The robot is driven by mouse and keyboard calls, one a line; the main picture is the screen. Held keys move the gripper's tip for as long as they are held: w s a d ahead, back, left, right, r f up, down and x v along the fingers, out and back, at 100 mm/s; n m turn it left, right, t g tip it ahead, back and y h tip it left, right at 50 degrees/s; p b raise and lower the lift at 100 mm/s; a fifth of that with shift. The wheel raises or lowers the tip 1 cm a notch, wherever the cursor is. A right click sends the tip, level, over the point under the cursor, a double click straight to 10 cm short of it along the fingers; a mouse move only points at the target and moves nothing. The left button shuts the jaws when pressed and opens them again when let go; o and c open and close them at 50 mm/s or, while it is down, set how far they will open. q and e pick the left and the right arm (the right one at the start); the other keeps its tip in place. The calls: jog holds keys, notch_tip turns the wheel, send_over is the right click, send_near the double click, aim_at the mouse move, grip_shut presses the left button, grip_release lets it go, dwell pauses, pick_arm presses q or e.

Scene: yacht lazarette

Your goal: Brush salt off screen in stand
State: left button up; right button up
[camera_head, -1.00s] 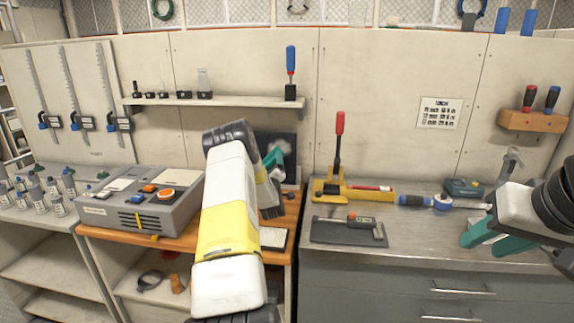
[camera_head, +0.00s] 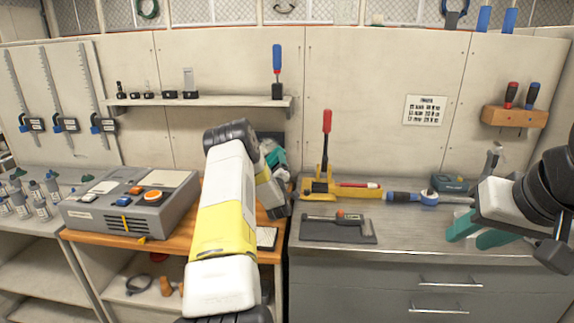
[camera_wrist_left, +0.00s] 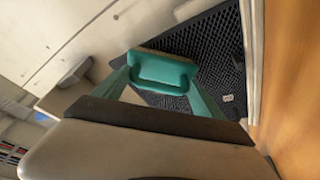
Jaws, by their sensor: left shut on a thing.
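The screen is a dark mesh panel (camera_wrist_left: 215,50) standing against the wall at the back of the orange-topped bench. In the head view, only its upper edge (camera_head: 270,135) shows behind my left arm. My left gripper (camera_head: 274,160) is in front of it. In the left wrist view, its teal fingers (camera_wrist_left: 163,92) are shut on a teal brush (camera_wrist_left: 163,70) with a tan bristle edge, which is at the mesh. I cannot tell whether the bristles touch it. Salt is not discernible, and the stand is mostly hidden. My right gripper (camera_head: 480,236) is over the grey counter, its opening unclear.
A grey control box (camera_head: 130,205) stands left of my left arm. On the grey counter are a yellow tool with a red handle (camera_head: 327,150), a dark tray (camera_head: 338,230) and a blue-handled tool (camera_head: 405,197). A shelf (camera_head: 200,101) juts out above the bench.

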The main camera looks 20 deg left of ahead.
pick_arm(q)
jog(key=shift+s+a+r, duration=0.15)
jog(key=shift+a+r, duration=0.45)
jog(key=shift+r, duration=0.35)
jog(key=shift+s+a+r, duration=0.55)
jog(key=shift+a+r, duration=0.45)
jog(key=shift+a, duration=2.5)
jog(key=shift+w+d, duration=0.25)
jog(key=shift+d, duration=0.9)
jog(key=shift+w+d, duration=0.25)
jog(key=shift+d, duration=0.95)
jog(key=shift+w+d, duration=0.25)
jog(key=shift+d, duration=0.9)
jog(key=shift+w+d, duration=0.3)
jog(key=shift+d, duration=0.55)
jog(key=shift+w+d, duration=0.25)
jog(key=shift+d, duration=0.55)
jog(key=shift+s+d, duration=0.2)
jog(key=shift+s, duration=0.75)
jog(key=shift+s+d, duration=0.25)
jog(key=shift+s, duration=0.75)
jog(key=shift+s+d, duration=0.2)
jog(key=shift+s, duration=0.75)
